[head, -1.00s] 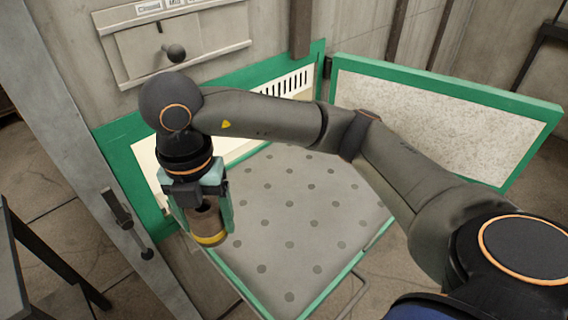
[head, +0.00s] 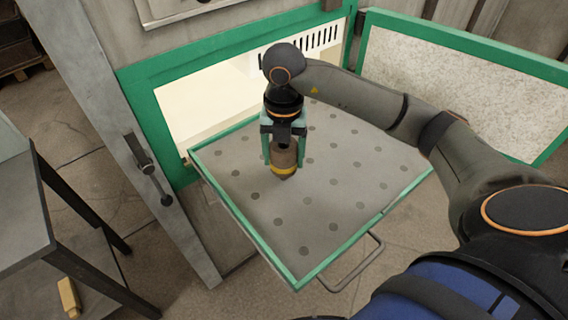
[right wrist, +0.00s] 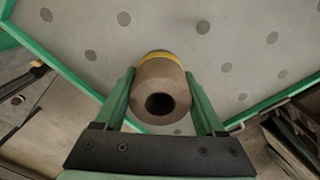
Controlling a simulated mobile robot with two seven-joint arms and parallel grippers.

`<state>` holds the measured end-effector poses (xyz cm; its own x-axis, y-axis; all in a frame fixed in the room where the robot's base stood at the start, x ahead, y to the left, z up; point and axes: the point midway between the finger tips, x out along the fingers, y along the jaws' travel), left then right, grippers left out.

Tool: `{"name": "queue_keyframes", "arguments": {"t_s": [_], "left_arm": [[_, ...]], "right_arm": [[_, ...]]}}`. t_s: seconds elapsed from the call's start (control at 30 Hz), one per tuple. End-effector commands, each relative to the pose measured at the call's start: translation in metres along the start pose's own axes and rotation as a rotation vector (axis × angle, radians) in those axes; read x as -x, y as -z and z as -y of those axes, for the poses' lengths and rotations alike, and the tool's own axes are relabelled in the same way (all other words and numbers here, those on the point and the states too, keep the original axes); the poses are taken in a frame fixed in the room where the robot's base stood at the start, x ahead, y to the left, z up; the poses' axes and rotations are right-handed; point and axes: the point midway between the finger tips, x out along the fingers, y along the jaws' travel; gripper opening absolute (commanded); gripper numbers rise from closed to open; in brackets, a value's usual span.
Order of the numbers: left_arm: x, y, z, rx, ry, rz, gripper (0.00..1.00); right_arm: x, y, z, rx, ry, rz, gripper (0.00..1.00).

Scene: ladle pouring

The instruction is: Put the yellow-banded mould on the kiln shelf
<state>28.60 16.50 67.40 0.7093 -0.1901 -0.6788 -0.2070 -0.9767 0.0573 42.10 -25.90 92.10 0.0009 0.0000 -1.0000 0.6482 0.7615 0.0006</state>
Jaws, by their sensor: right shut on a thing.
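The yellow-banded mould (head: 285,160) is a brown-grey cylinder with a yellow band near its lower end. My right gripper (head: 284,150) is shut on it from above and holds it upright. The mould is over the kiln shelf (head: 330,210), a grey plate with dark round dots and a green rim. I cannot tell whether the mould's base touches the shelf. In the right wrist view the mould (right wrist: 162,90) sits between the green fingers of my right gripper (right wrist: 162,95), its dark round hole facing the camera. My left gripper is not in view.
The kiln's green-framed opening (head: 165,125) is behind the shelf, with an open green-edged door (head: 465,75) at the right. A handle (head: 355,265) juts from the shelf's front. A dark table (head: 25,215) stands at the left. Much of the shelf is bare.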

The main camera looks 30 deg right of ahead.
Motion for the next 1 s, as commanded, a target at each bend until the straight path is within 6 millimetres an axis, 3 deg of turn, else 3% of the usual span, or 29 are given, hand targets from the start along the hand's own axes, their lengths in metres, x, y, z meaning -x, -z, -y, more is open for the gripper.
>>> {"name": "queue_keyframes", "arguments": {"t_s": [0.2,0.57,0.6,0.8,1.0], "left_arm": [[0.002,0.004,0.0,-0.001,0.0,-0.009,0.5],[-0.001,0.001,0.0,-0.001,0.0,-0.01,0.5],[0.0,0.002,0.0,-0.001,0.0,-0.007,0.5],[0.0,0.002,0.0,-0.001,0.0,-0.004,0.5],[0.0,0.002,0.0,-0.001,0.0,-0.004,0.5]], "right_arm": [[-0.029,-0.001,0.001,-0.001,0.001,0.0,0.0],[-0.035,-0.001,0.0,-0.001,0.0,0.001,0.0],[-0.034,0.0,0.001,-0.001,0.001,0.0,0.76],[-0.034,0.0,0.001,-0.001,0.001,0.0,0.99],[-0.033,0.0,0.001,-0.001,0.001,0.0,1.0]]}}
